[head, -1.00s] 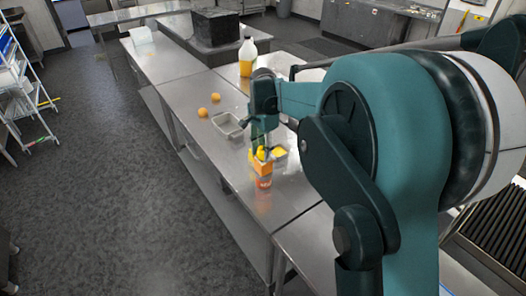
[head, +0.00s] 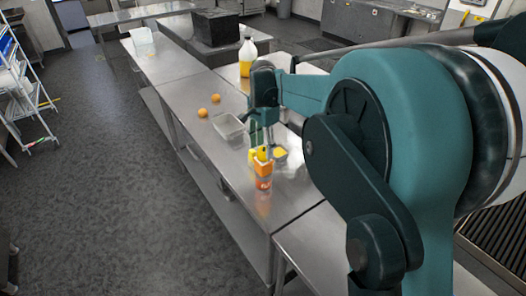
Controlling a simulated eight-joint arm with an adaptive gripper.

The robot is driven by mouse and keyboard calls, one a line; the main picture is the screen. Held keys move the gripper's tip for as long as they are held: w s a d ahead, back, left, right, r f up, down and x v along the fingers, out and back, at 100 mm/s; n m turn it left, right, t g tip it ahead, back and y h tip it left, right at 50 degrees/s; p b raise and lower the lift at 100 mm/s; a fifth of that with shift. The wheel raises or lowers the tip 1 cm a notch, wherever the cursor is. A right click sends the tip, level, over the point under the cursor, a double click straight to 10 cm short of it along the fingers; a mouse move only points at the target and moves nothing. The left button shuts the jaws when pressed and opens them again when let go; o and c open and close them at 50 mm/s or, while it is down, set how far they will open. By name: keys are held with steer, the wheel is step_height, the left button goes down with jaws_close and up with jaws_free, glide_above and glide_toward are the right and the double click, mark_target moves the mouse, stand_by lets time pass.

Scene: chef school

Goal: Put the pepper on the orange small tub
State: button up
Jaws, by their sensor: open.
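The orange small tub (head: 263,169) stands on the steel counter near its front edge, below my gripper. A yellow thing, probably the pepper (head: 259,153), shows at the tub's top. It is small and partly hidden by my gripper, so I cannot tell whether it rests inside the tub or on its rim. My gripper (head: 262,143) points down just above the tub and the yellow thing, with its jaws open. An orange-red part (head: 263,184) shows beneath the tub; I cannot tell whether it is a separate container.
A clear, shallow container (head: 229,127) and two orange round things (head: 209,105) lie behind to the left. Another yellow thing (head: 280,152) sits close right of the tub. A bottle with yellow contents (head: 247,57) stands farther back. The counter's near right part is bare.

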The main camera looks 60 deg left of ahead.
mark_target(263, 150)
step_height(263, 150, up, 9)
steer(key=shift+r, duration=0.2)
stand_by(0.3)
stand_by(0.5)
stand_by(0.4)
